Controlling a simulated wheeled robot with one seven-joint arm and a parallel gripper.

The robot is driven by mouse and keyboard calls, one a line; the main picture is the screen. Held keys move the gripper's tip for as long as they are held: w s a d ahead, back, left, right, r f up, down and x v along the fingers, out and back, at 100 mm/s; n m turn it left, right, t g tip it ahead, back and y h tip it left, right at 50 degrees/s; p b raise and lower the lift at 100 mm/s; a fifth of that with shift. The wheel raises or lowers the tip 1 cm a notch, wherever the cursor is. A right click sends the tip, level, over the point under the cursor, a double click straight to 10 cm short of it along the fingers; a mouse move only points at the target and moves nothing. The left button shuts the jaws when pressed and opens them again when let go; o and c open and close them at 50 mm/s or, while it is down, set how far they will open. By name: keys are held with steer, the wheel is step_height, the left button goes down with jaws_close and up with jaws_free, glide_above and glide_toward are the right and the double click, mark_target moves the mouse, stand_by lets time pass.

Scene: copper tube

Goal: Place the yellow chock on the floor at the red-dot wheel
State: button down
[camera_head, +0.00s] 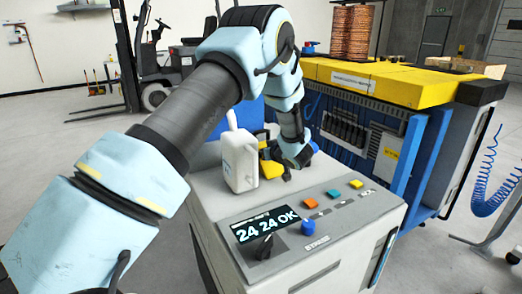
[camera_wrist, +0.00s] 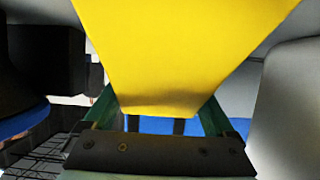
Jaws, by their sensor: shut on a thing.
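The yellow chock (camera_wrist: 180,50) fills the upper middle of the wrist view. My gripper (camera_wrist: 157,112) is shut on it, with a greenish finger on each side. In the head view the yellow chock (camera_head: 270,167) shows partly, just right of a white jug and above the grey machine top; I cannot tell whether it touches that top. My gripper is mostly hidden there behind my arm's end. A forklift (camera_head: 160,70) stands at the back left with a dark wheel (camera_head: 154,96); I see no red dot on it.
The white jug (camera_head: 240,160) stands close to the chock on the grey machine (camera_head: 215,195), which has buttons and a display. A blue and yellow machine (camera_head: 345,125) stands to the right. A blue coiled hose (camera_head: 490,190) hangs at far right. Floor (camera_head: 60,140) is open at the left.

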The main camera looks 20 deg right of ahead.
jaws_free()
steer(key=shift+f, duration=0.1)
